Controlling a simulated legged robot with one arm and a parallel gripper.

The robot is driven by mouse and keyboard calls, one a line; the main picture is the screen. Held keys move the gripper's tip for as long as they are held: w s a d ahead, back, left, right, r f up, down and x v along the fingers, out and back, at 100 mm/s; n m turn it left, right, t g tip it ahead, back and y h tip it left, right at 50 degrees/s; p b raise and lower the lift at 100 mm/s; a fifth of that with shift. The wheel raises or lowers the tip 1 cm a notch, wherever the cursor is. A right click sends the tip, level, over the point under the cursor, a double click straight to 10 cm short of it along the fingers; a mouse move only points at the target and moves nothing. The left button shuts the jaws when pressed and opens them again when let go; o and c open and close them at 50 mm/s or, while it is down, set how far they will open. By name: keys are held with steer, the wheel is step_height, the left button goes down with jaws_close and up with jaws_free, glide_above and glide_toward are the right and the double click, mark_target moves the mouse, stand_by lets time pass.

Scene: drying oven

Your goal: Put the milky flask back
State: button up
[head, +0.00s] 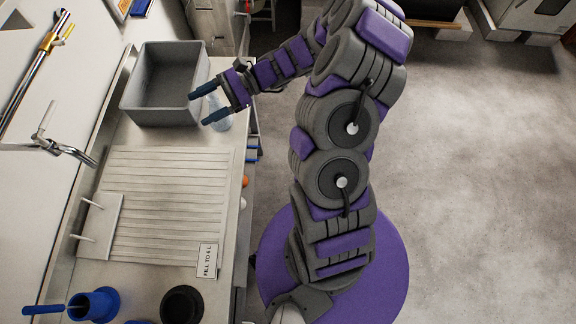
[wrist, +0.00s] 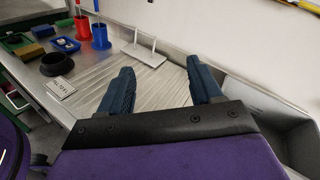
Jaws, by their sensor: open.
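A pale, translucent vessel (head: 219,115), probably the flask, stands near the right edge of the counter, beside the grey tub. It is partly hidden by my gripper, and I cannot tell its contents. My gripper (head: 199,108) is open over the counter, with its two blue fingers pointing left. The vessel shows between and behind the fingers; I cannot tell whether they touch it. In the wrist view, my open gripper (wrist: 160,75) has only the ribbed board in the gap between its fingers, and no flask shows there.
The grey tub (head: 127,99) stands at the back of the counter. The ribbed drainboard (head: 165,200) is bare, with a two-peg block (head: 97,226) at its left. A "FILL TO 4.L" card (head: 207,261), a black ring (head: 182,305) and a blue holder (head: 98,305) are nearer. A tap (head: 65,150) overhangs the left.

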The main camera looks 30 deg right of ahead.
steer(key=s+a+r+n+g+h, duration=0.3)
steer(key=s+n, duration=0.2)
steer(key=s, duration=0.3)
steer(key=s+a+r+n+g+h, duration=0.3)
steer(key=s+a+r+n+h, duration=0.1)
steer(key=s, duration=0.3)
steer(key=s+d+r+n+t+h, duration=0.1)
steer(key=s+d+n+h, duration=0.5)
steer(key=s, duration=0.9)
steer(key=d+t+h, duration=0.1)
steer(key=d+h, duration=0.2)
steer(key=d, duration=0.2)
steer(key=shift+d+r+h, duration=0.2)
steer(key=shift+h, duration=0.1)
